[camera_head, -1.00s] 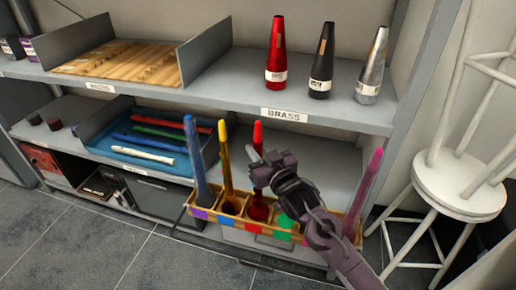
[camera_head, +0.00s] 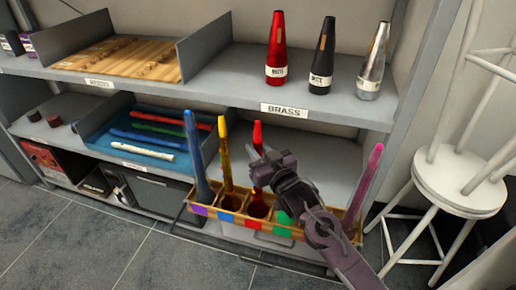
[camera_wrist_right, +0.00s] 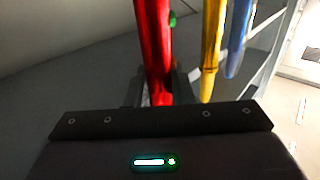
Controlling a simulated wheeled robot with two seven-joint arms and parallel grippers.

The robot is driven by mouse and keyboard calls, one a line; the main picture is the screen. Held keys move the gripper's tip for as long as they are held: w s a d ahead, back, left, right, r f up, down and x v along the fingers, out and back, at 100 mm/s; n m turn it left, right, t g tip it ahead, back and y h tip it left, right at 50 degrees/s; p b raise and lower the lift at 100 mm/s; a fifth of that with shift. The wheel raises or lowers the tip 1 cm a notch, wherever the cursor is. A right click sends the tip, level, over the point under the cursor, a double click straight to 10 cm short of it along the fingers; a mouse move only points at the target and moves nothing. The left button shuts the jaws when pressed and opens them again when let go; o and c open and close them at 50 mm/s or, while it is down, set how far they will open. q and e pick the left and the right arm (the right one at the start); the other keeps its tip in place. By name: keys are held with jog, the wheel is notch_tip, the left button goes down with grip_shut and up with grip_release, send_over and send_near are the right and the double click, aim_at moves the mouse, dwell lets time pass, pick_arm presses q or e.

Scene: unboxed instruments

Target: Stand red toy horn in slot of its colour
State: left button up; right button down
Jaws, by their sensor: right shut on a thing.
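The red toy horn (camera_head: 257,132) is upright at the wooden rack (camera_head: 240,226), over or in the slot between the yellow horn and the green tag. A red tag (camera_head: 254,222) shows on the rack front there. My right gripper (camera_head: 262,168) is shut on the red horn, and the right wrist view shows the horn (camera_wrist_right: 153,50) between its fingers. Whether the horn's lower end touches the slot floor I cannot tell. My left gripper is out of view.
A blue horn (camera_head: 195,150) and a yellow horn (camera_head: 226,155) stand close left of the red one. A pink horn (camera_head: 367,185) stands at the rack's right end. A shelf unit with a BRASS label (camera_head: 285,110) is behind; a white stool (camera_head: 460,182) stands right.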

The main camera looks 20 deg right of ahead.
jog(key=shift+f, duration=0.15)
jog(key=c, duration=1.2)
grip_release()
jog(key=shift+f, duration=0.1)
jog(key=shift+s, duration=0.1)
jog(key=s, duration=0.3)
jog(key=shift+d, duration=0.3)
jog(key=s, duration=0.3)
jog(key=shift+s+d, duration=0.25)
jog(key=shift+d, duration=0.05)
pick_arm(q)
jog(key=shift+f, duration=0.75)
pick_arm(e)
jog(key=shift+s+d, duration=0.1)
jog(key=shift+s, duration=0.4)
